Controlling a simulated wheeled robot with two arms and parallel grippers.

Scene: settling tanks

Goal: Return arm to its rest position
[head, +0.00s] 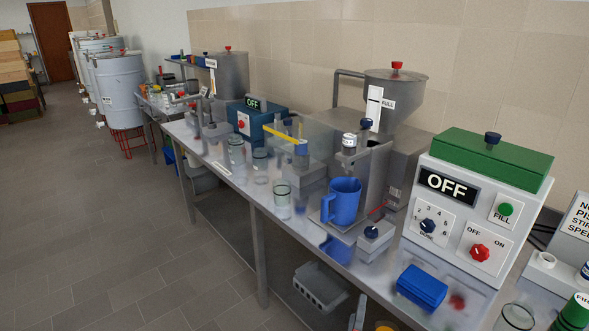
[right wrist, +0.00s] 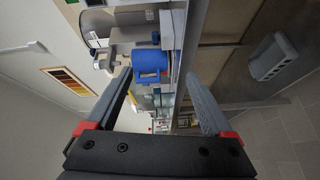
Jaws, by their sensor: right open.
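My right gripper (right wrist: 158,80) is open, with its two dark fingers spread and nothing between them in the right wrist view. In the head view only a small grey part of it (head: 358,314) shows at the bottom edge, in front of the bench. The blue jug (head: 344,203) stands upright on a small platform under the filler's spout, apart from my gripper. The jug also shows beyond the fingertips in the right wrist view (right wrist: 149,62). My left gripper is in no view.
The steel bench (head: 275,225) runs along the tiled wall, its front edge close to my gripper. A control box (head: 470,200) reading OFF and a blue block (head: 422,287) stand at the right. A grey crate (head: 319,288) is below. Glass beakers (head: 282,201) stand farther back. Floor at left is clear.

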